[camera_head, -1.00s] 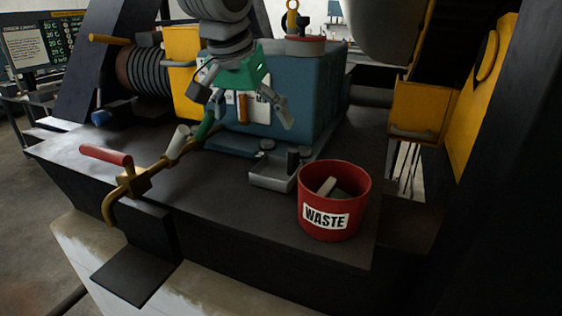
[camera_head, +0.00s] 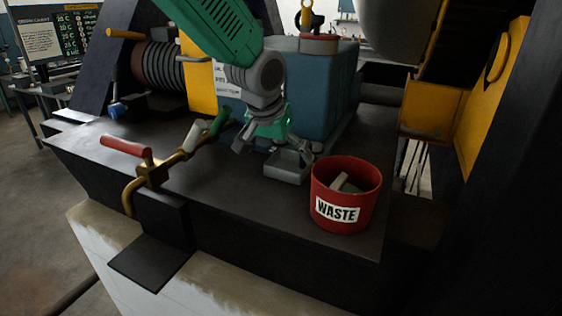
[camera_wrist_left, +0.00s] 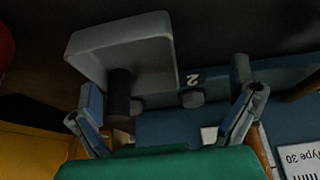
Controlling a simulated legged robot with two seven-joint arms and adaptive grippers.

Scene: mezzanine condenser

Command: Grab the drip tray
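The drip tray appears to be the small grey metal tray (camera_head: 287,174) on the dark bench top, just left of the red bin. In the left wrist view the grey tray (camera_wrist_left: 122,42) is at upper left, beyond the fingers. My left gripper (camera_head: 272,148) is behind and above the tray, its fingers spread. In the left wrist view my left gripper (camera_wrist_left: 165,108) is open with nothing between the fingertips. A dark cylinder (camera_wrist_left: 120,92) stands between the left finger and the tray. I cannot tell whether any finger touches the tray. My right gripper is out of view.
The red WASTE bin (camera_head: 346,190) stands close to the tray's right. A blue housing (camera_head: 318,80) rises behind my gripper. A brass valve with a red handle (camera_head: 126,146) and pipe lies to the left. The bench front is clear.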

